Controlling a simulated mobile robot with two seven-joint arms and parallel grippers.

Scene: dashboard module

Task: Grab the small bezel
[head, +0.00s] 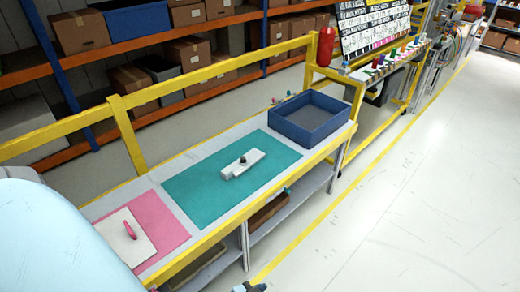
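A small pale grey-white piece (243,165) with a dark round knob on top lies on the teal mat (190,185), near its middle. It looks like the small bezel, but its shape is too small to be sure. Nothing touches it from above. A flat off-white panel (117,231) with a pink-red piece (130,230) on it lies on the pink mat (160,213) at the lower left. Neither gripper can be made out; a pale blue rounded part of my own body fills the lower left corner and hides the near end of the table.
A blue bin (308,137) stands on the bench beyond the teal mat; it looks empty. A yellow rail (210,70) runs along the bench's back, another along its front edge (255,195). Shelves with boxes (80,32) stand behind. The white floor at right is clear.

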